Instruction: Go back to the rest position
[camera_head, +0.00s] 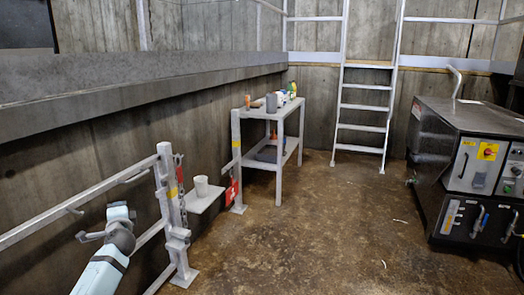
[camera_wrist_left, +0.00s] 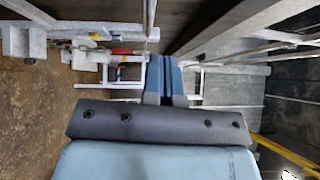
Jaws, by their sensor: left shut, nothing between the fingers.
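My left gripper (camera_head: 82,237) is at the lower left of the head view, at the end of my light blue arm, in front of the grey metal railing (camera_head: 85,207). In the left wrist view its two blue fingers (camera_wrist_left: 166,62) are side by side, shut and empty. No object touches the fingers. My right arm and gripper are outside both views.
A grey table (camera_head: 262,162) with several bottles stands farther back. A white ladder (camera_head: 362,105) leads up behind. A dark machine (camera_head: 465,155) stands right. The middle floor is clear.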

